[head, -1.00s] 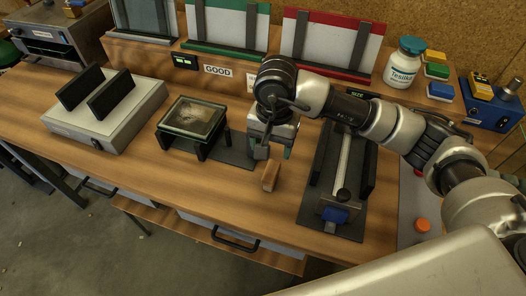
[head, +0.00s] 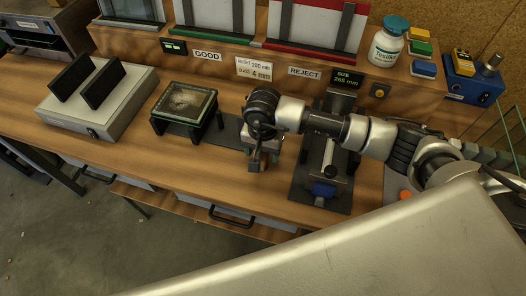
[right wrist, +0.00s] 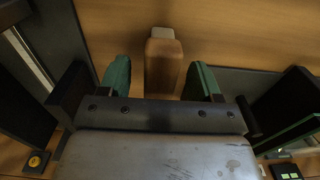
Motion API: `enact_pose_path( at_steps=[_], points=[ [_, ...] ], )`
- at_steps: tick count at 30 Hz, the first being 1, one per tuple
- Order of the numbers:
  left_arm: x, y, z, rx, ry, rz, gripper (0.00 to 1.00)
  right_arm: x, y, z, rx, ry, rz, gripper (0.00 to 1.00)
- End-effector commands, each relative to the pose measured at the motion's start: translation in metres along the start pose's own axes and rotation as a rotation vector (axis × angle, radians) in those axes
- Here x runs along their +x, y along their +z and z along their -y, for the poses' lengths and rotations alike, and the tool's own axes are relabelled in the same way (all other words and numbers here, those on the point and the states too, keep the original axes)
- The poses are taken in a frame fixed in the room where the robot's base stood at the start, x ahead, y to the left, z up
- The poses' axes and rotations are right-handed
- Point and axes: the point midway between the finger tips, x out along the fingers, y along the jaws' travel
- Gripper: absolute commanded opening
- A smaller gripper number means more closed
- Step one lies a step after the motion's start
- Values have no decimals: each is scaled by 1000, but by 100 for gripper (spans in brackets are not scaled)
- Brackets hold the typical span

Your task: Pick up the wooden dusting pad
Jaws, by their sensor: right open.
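The wooden dusting pad (right wrist: 163,65) is a small brown block with a paler end, lying on the wooden bench. In the right wrist view it lies between the two green fingertips of my right gripper (right wrist: 160,78), with a gap on each side. The gripper is open. In the head view the right gripper (head: 262,158) points down over the pad (head: 255,167), which it mostly hides. My left gripper is out of view.
A glass piece on a dark stand (head: 187,107) is left of the gripper. A dark measuring fixture with a rail (head: 325,165) stands close on its right. A grey box with black uprights (head: 98,103) is farther left. Bare bench (head: 190,150) lies in front.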

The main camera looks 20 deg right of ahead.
Motion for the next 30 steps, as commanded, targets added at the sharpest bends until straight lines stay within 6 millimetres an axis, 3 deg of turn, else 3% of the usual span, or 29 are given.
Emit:
enact_pose_path(
  at_steps=[6,17,25,30],
  points=[
    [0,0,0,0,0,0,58,1,0,0,0,0,-1,62],
    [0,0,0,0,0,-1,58,1,0,0,0,0,-1,10],
    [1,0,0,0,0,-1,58,-1,-1,0,0,-1,-2,10],
    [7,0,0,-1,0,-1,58,-12,-1,0,-1,-2,-3,10]
  ],
)
